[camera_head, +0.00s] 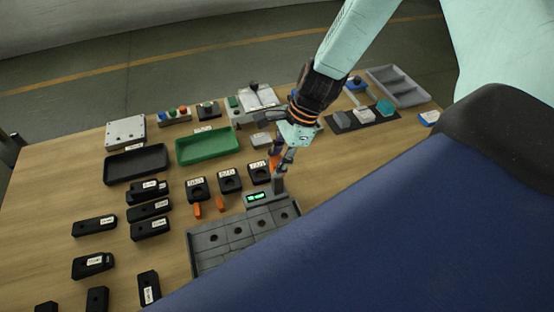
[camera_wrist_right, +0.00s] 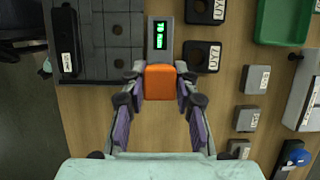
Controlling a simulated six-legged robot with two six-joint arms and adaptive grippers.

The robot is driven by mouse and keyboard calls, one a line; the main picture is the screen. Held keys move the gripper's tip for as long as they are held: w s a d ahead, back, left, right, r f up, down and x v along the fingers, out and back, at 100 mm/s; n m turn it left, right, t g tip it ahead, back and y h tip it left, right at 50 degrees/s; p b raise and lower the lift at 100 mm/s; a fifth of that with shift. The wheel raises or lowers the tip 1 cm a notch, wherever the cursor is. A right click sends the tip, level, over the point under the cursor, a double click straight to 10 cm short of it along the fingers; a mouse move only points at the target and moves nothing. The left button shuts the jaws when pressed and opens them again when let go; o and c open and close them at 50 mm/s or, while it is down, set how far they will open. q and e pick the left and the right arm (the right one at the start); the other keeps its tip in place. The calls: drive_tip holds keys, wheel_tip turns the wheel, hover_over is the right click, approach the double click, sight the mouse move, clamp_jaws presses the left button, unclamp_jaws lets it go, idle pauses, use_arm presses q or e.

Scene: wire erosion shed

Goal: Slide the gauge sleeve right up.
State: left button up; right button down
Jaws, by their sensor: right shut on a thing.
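The gauge (camera_head: 258,197) is a grey stand with a lit green display, at the back edge of a grey compartment tray. A short grey post (camera_head: 278,184) rises at its right end. The orange gauge sleeve (camera_head: 273,160) shows at the top of the post, partly hidden by my right gripper (camera_head: 278,153). In the right wrist view the orange sleeve (camera_wrist_right: 159,80) sits between both fingers of my right gripper (camera_wrist_right: 159,88), which is shut on it. The gauge display (camera_wrist_right: 159,35) shows just beyond. My left gripper is not in view.
The grey tray (camera_head: 190,240) with round holes lies in front of the gauge. Black labelled blocks (camera_head: 230,180) and two small orange pieces (camera_head: 197,210) lie left of it. A green tray (camera_head: 180,145) and a black tray (camera_head: 112,165) stand behind. Bare wood shows at left.

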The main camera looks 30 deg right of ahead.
drive_tip(key=shift+w+r, duration=0.1)
drive_tip(key=shift+r, duration=0.35)
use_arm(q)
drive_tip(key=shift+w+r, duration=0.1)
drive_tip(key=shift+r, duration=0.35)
use_arm(e)
drive_tip(key=shift+w+f, duration=0.1)
drive_tip(key=c, duration=1.3)
unclamp_jaws()
drive_tip(key=shift+c, duration=0.2)
drive_tip(key=shift+o, duration=1.4)
drive_tip(key=shift+s, duration=0.25)
drive_tip(key=shift+o, duration=0.3)
drive_tip(key=shift+w, duration=0.1)
